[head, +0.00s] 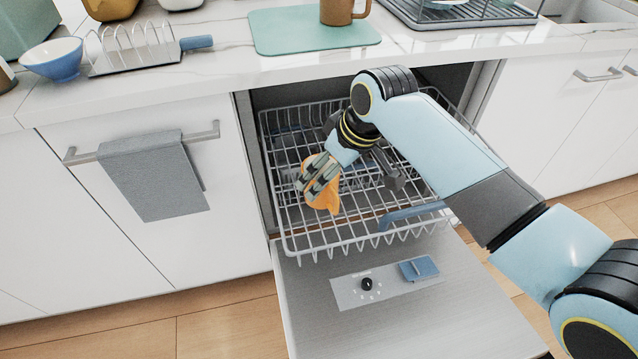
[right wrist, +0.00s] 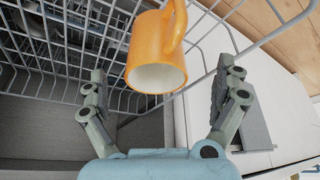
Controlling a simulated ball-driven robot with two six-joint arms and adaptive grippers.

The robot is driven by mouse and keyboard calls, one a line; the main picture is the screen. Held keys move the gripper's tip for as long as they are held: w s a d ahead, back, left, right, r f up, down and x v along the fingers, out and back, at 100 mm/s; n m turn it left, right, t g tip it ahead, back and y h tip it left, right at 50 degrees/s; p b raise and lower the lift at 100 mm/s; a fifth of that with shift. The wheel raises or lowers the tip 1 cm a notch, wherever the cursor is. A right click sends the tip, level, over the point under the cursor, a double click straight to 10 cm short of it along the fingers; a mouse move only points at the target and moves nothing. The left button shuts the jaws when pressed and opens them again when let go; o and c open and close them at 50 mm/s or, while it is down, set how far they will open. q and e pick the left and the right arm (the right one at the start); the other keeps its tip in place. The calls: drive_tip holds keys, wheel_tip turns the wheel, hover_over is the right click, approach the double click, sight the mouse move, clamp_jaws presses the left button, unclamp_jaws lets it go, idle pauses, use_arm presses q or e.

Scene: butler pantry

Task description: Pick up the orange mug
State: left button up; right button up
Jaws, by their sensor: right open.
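The orange mug (head: 328,197) is in the wire dishwasher rack (head: 345,230), partly hidden behind my right gripper in the head view. In the right wrist view the orange mug (right wrist: 156,50) lies ahead of the fingers with its white inside facing me and its handle toward the top right. My right gripper (head: 318,178) is over the rack at the mug. In the right wrist view its fingers (right wrist: 160,88) are spread wide, one on each side of the mug's rim, with gaps to it. My left gripper is not in view.
The dishwasher door (head: 400,310) hangs open below the rack. On the counter above are a green mat (head: 300,35) with a brown mug (head: 338,10), a toast rack (head: 130,48), a blue bowl (head: 55,60) and a dish drainer (head: 455,12). A grey towel (head: 155,178) hangs at left.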

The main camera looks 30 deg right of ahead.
drive_tip(key=shift+x, duration=1.1)
drive_tip(key=shift+w+f+b, duration=0.1)
drive_tip(key=shift+f+b, duration=0.2)
drive_tip(key=shift+f, duration=0.05)
drive_tip(key=x, duration=0.1)
drive_tip(key=b+x, duration=0.1)
drive_tip(key=x, duration=0.1)
drive_tip(key=shift+d+f, duration=0.25)
drive_tip(key=shift+f, duration=0.2)
drive_tip(key=shift+w+f, duration=0.1)
drive_tip(key=shift+f, duration=0.35)
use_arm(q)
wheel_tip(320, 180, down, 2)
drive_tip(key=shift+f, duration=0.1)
use_arm(e)
drive_tip(key=shift+r, duration=0.1)
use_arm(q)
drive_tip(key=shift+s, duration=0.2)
use_arm(e)
drive_tip(key=c, duration=0.4)
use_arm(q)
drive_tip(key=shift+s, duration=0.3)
use_arm(e)
drive_tip(key=c, duration=1.1)
